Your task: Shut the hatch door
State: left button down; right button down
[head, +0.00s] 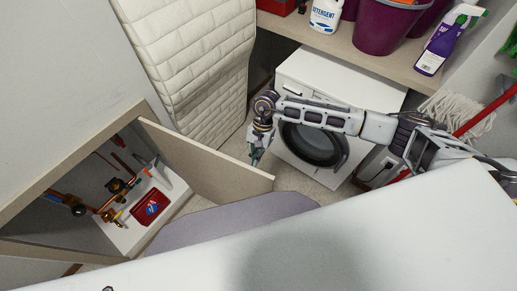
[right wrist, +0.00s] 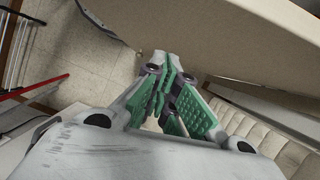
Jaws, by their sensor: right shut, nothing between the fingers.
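The hatch door (head: 207,168) is a flat beige panel in the head view. It stands open, swung out from the frame (head: 70,165) of a wall opening at the left. My right gripper (head: 255,160) is near the door's free end, on the side facing the quilted mattress. Its green-padded fingers (right wrist: 165,80) are shut and empty in the right wrist view. The door (right wrist: 235,40) fills the upper right there, just beyond the fingertips; I cannot tell whether they touch it. My left gripper is not in view.
Inside the opening are copper pipes and a red tray (head: 151,207). A quilted mattress (head: 190,60) leans behind the door. A washing machine (head: 335,80) stands under a shelf (head: 345,47) with bottles and purple buckets. A grey mat (head: 230,224) lies in front; floor space is narrow.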

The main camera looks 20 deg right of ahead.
jog(key=shift+s+a, duration=0.75)
jog(key=shift+s, duration=0.05)
